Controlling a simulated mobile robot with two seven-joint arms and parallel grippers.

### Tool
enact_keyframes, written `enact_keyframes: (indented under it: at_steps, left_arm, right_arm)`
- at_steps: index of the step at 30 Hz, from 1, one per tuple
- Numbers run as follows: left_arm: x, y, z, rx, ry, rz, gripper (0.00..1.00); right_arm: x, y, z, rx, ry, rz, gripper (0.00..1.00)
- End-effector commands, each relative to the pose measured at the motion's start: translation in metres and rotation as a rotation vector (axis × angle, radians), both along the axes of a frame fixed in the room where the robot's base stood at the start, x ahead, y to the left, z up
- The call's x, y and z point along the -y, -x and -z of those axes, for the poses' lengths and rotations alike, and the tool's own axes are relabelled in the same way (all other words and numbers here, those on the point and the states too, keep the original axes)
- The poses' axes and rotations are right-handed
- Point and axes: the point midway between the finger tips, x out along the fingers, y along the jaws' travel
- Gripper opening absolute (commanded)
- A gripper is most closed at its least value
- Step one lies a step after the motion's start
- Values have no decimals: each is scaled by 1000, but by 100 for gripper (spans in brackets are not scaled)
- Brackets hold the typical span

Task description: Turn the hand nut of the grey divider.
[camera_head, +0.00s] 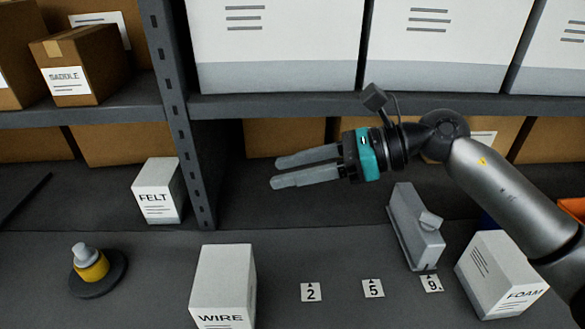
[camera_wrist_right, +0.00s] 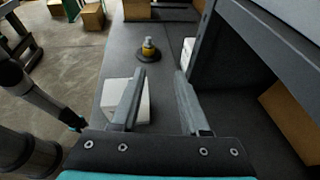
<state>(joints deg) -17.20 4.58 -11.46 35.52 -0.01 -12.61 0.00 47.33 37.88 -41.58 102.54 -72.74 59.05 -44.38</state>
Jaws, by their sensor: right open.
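The grey divider (camera_head: 408,225) stands upright on the shelf deck at right of centre, behind the tag marked 9 (camera_head: 432,284).
The WIRE box (camera_head: 222,285), FELT box (camera_head: 157,190) and FOAM box (camera_head: 500,272) stand on the deck. A yellow piece with a grey knob (camera_head: 91,264) sits at left. An upper shelf (camera_head: 330,104) and a post (camera_head: 182,110) stand behind. The deck around tags 2 and 5 is clear.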

Motion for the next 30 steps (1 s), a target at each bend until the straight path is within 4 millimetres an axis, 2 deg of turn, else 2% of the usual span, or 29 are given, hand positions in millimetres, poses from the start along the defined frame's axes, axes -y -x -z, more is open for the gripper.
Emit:
enact_keyframes:
  at_steps: [10,12,14,17,18,20,21,24,27,30]
  left_arm:
    - [0,0,0,0,0,0,50]
    - [0,0,-3,0,0,0,50]
    - [0,0,-8,0,0,0,50]
    - [0,0,-22,0,0,0,50]
    - [0,0,-28,0,0,0,50]
    - [0,0,-36,0,0,0,50]
    - [0,0,-41,0,0,0,50]
    - [0,0,-52,1,0,0,50]
    - [0,0,-58,1,0,0,50]
    - [0,0,-61,1,0,0,50]
  right_arm:
    - [1,0,1,1,5,0,45]
    - [9,-4,2,-2,30,13,45]
    - [27,-11,6,-6,83,41,45]
    - [83,-28,14,-34,234,124,45]
    - [112,-34,17,-51,307,170,45]
    - [158,-40,19,-85,418,238,45]
    - [189,-42,19,-112,488,286,45]
    - [258,-40,15,-176,636,395,45]
    - [307,-33,9,-232,736,476,45]
    - [332,-27,6,-264,787,519,45]
